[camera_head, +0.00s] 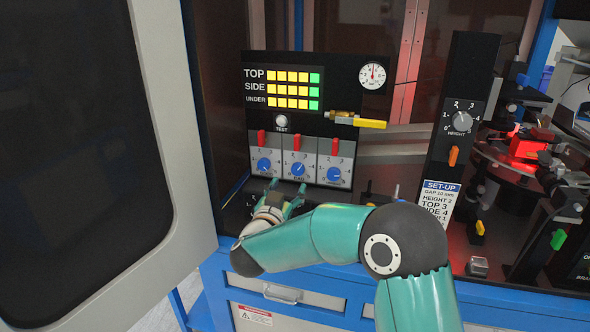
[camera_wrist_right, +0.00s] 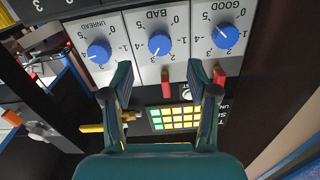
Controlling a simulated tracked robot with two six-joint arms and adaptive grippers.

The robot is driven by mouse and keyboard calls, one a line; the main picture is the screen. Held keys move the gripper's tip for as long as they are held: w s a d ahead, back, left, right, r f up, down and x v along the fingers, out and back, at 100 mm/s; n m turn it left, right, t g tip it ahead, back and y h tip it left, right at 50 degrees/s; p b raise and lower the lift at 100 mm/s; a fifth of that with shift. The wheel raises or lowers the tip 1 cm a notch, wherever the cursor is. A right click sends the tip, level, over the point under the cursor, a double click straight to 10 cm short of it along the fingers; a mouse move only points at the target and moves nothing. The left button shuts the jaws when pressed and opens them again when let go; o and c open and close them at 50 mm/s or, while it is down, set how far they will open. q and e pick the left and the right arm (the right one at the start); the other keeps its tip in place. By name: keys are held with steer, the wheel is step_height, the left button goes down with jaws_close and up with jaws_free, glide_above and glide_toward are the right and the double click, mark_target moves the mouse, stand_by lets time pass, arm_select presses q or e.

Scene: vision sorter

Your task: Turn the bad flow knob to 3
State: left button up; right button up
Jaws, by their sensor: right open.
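The bad flow knob (camera_head: 298,169) is the middle of three blue knobs on white dial plates below the display panel. In the right wrist view, which is upside down, the bad knob (camera_wrist_right: 160,44) sits under the BAD label, its white pointer aimed towards the lower left, near the 3; its exact setting is too small to read surely. My right gripper (camera_head: 286,197) is open and empty, just below and in front of the knobs. In the wrist view my right gripper (camera_wrist_right: 157,82) has its fingers spread either side of the bad dial, apart from the knob. My left gripper is not in view.
The good knob (camera_head: 264,165) and the unread knob (camera_head: 334,174) flank it closely. Red levers (camera_head: 298,141) stand above the knobs. A yellow-handled valve (camera_head: 369,123) sticks out at the upper right. A height post (camera_head: 462,120) and set-up card (camera_head: 438,200) stand to the right.

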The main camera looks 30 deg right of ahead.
mark_target(296, 171)
steer(key=p+x, duration=0.1)
steer(key=x, duration=0.6)
steer(key=shift+w+d+p, duration=0.25)
steer(key=shift+w+p, duration=0.05)
steer(key=shift+p, duration=0.05)
jaws_close()
steer(key=shift+r+n+p, duration=0.1)
steer(key=shift+n+p, duration=0.35)
steer(key=shift+n, duration=0.35)
jaws_free()
